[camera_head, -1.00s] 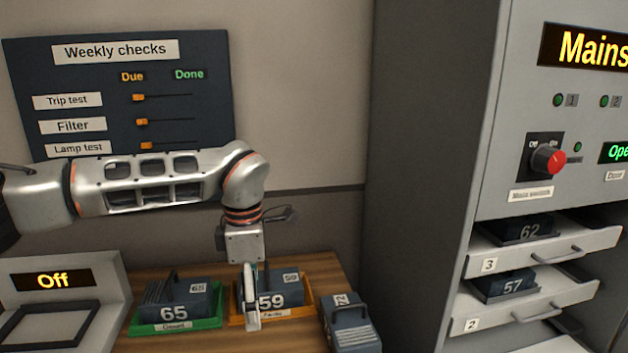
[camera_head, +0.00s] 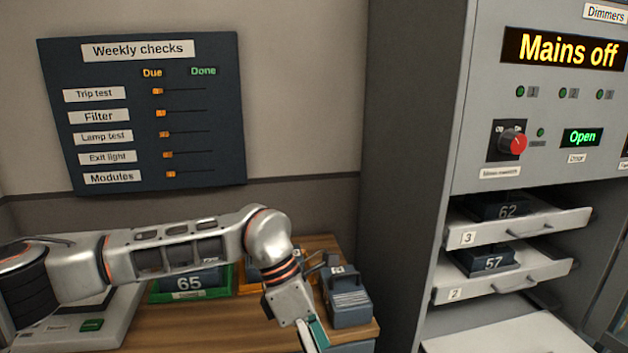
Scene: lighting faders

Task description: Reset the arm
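My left arm (camera_head: 180,250) comes in from the left across the wooden table. Its gripper (camera_head: 314,336) points down at the table's front right, just left of and in front of a dark module (camera_head: 348,298) with a handle. The fingers are seen edge-on and partly cut off by the bottom edge, so I cannot tell whether they are open or shut. No object shows clearly in them. My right gripper is not in view.
Module 65 (camera_head: 190,282) sits in a green tray (camera_head: 222,287). An orange tray (camera_head: 247,288) is mostly hidden behind my arm. A grey cabinet (camera_head: 412,150) at right has drawers pulled out holding modules 62 (camera_head: 507,211) and 57 (camera_head: 493,263). The table's front middle (camera_head: 215,325) is clear.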

